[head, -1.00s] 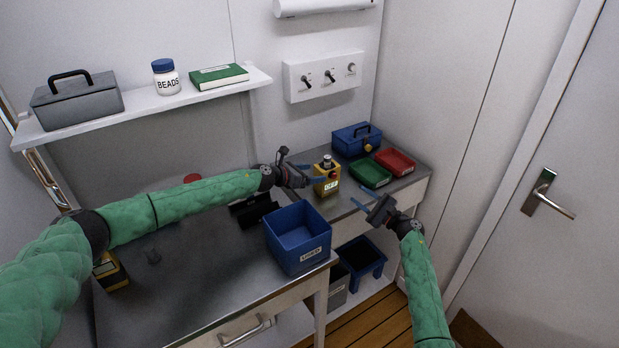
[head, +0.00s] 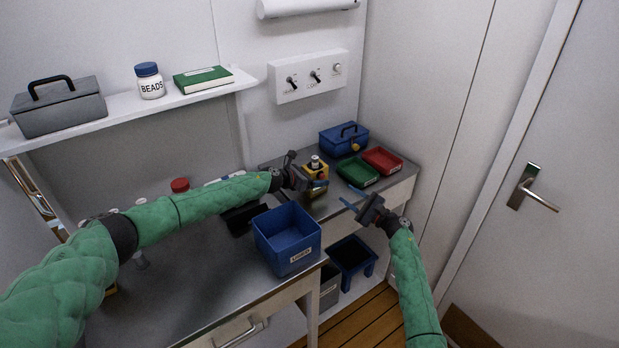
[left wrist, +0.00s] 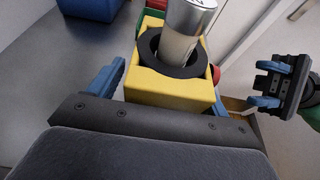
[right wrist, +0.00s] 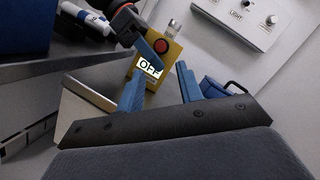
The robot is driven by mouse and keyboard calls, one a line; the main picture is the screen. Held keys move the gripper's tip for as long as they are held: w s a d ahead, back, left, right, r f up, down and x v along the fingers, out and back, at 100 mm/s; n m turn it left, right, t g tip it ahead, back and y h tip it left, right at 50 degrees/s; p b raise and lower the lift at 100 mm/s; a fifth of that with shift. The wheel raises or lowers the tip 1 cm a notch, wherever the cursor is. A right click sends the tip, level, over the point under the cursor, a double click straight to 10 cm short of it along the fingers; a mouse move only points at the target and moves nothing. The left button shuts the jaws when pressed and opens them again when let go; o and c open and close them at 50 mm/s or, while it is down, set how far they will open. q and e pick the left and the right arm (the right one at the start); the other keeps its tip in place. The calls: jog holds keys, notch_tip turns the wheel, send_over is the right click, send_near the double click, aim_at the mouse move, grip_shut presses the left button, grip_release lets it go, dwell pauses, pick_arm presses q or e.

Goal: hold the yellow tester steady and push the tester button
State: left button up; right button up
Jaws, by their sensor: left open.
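The yellow tester (head: 317,166) stands on the worktop at the back, left of the green tray. In the right wrist view, the tester (right wrist: 150,85) has a red button (right wrist: 152,58) and a sign reading OFF. From the left wrist view, the tester (left wrist: 168,88) holds a silver-topped cylinder (left wrist: 183,30) in a black ring. My left gripper (head: 318,184) is open, with one blue finger on each side of the tester; contact is unclear. My right gripper (head: 352,206) is open and empty, in front and to the right of the tester; its fingers show (right wrist: 158,90) below the button.
A blue bin (head: 288,250) stands on the near worktop, left of my right gripper. Green (head: 358,172) and red (head: 383,160) trays and a blue toolbox (head: 343,140) sit right of the tester. A switch panel (head: 308,77) is on the wall above.

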pick_arm(q)
jog(key=shift+c, duration=0.5)
jog(key=shift+d, duration=0.1)
jog(key=c, duration=1.1)
pick_arm(e)
grip_shut()
dwell(0.5)
